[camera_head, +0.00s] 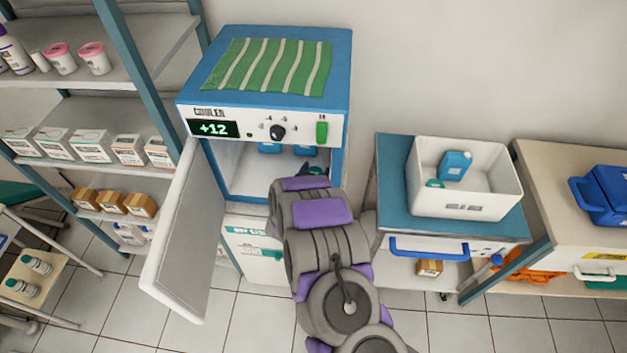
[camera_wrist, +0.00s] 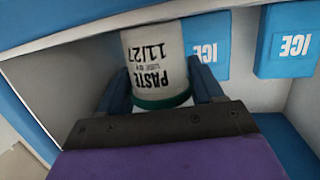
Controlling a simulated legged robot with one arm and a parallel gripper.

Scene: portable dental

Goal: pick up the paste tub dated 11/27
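The white paste tub (camera_wrist: 157,62) with a green band or lid shows in the wrist view, its label "PASTE 11/27" upside down in the picture. My gripper (camera_wrist: 160,85) has one dark finger against each side of the tub, with no clear gap, so it looks shut on it. In the head view my arm reaches into the open cooler (camera_head: 262,124). A bit of green (camera_head: 316,170) shows just past my arm's end; the fingers and most of the tub are hidden there. Whether the tub touches a surface cannot be told.
Blue ice packs (camera_wrist: 290,42) stand inside the cooler near the tub. The cooler door (camera_head: 180,240) hangs open at the left. A shelf rack (camera_head: 120,50) stands further left. A white bin (camera_head: 462,205) stands on a blue-topped cart (camera_head: 393,170) at the right.

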